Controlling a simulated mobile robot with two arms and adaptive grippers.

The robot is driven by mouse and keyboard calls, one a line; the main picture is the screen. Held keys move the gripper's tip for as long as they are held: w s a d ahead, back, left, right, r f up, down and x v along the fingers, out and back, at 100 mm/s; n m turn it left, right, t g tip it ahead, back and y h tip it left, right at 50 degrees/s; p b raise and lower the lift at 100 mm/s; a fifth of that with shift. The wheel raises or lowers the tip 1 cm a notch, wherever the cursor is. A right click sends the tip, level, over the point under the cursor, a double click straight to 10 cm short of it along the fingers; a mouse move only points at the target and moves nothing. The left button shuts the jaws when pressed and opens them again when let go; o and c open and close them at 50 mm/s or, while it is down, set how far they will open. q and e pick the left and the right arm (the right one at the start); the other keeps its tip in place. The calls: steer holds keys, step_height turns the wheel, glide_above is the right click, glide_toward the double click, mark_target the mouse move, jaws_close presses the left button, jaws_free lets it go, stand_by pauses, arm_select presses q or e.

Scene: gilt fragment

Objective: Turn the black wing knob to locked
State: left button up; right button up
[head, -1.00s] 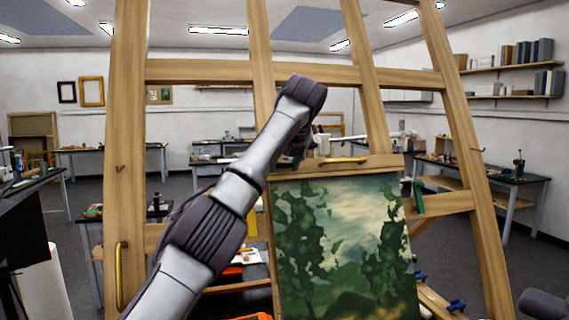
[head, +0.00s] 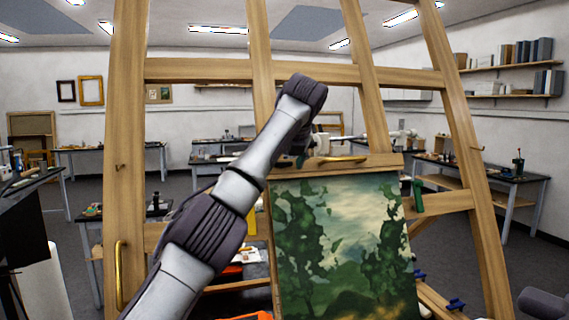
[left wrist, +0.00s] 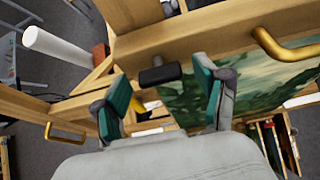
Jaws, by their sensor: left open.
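The black wing knob (left wrist: 160,75) shows in the left wrist view on the edge of a wooden easel bar. Its broad bar lies roughly level across that picture, slightly tilted. My left gripper (left wrist: 161,92) has two teal fingers spread apart, one on each side of the knob in the picture, with gaps between. I cannot tell the depth left between fingertips and knob. In the head view my left arm reaches up to the easel's crossbar and hides the knob and most of the gripper. My right gripper is not in view.
The wooden easel (head: 125,150) fills the middle, holding a green landscape painting (head: 345,250). A brass handle (head: 120,275) is on its left post; another brass handle (left wrist: 285,45) is near the knob. A green part (head: 417,196) and blue knobs (head: 456,304) sit at right. Benches stand behind.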

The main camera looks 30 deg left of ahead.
arm_select(q)
steer(key=v, duration=1.2)
steer(key=shift+w+f, duration=0.1)
steer(key=shift+w, duration=0.05)
